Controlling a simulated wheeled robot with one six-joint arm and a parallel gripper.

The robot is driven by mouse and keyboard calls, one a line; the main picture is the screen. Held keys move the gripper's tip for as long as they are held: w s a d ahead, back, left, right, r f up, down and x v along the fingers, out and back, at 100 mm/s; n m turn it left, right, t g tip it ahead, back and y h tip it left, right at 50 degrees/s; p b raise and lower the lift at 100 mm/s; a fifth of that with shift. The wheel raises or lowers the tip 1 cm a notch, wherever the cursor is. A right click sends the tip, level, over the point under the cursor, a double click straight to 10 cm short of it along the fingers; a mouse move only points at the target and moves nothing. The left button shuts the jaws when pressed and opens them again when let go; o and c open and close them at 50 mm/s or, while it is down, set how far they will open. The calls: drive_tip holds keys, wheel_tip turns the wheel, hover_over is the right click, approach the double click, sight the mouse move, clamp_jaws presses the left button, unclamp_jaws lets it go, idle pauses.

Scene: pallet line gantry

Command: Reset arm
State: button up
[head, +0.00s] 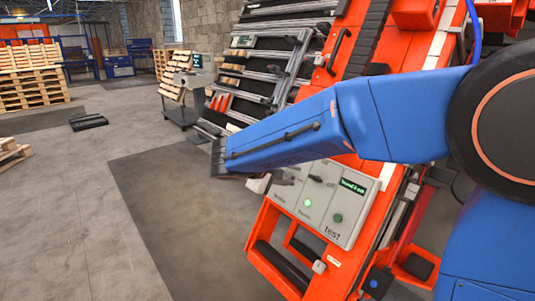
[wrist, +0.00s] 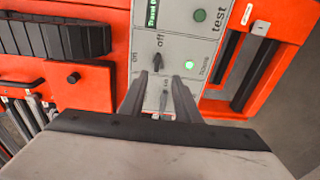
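The grey test control panel (head: 345,232) is mounted on the orange machine frame, with a lit green lamp (head: 308,203), a green button (head: 338,218) and a small green display (head: 353,187). My blue arm reaches across in front of the panel's upper left. In the wrist view my gripper (wrist: 160,78) points at the panel, its two dark fingers apart. A small lever (wrist: 165,97) shows between the fingers; whether they touch it I cannot tell. A black knob (wrist: 157,60) marked on and off sits just beyond the fingertips. In the head view the fingers are mostly hidden.
The orange frame (head: 273,226) and a sloped rack with metal rails (head: 268,53) stand close around the arm. Stacked wooden pallets (head: 35,78) are at the far left. A dark flat object (head: 88,122) lies on the floor. The floor at left is largely clear.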

drive_tip(key=s+d+f+m+g+y, duration=0.3)
drive_tip(key=s+d+m+g, duration=0.1)
drive_tip(key=s+d, duration=1.15)
drive_tip(key=s+f+m+y, duration=0.2)
drive_tip(key=s+y, duration=0.1)
drive_tip(key=s, duration=0.5)
drive_tip(key=s+d+f+m+t+y, duration=0.1)
drive_tip(key=s+f+y, duration=0.1)
drive_tip(key=s, duration=0.7)
drive_tip(key=shift+d+f+m+y, duration=0.2)
drive_tip(key=shift+f+m+y, duration=0.1)
drive_tip(key=shift+m+y, duration=0.15)
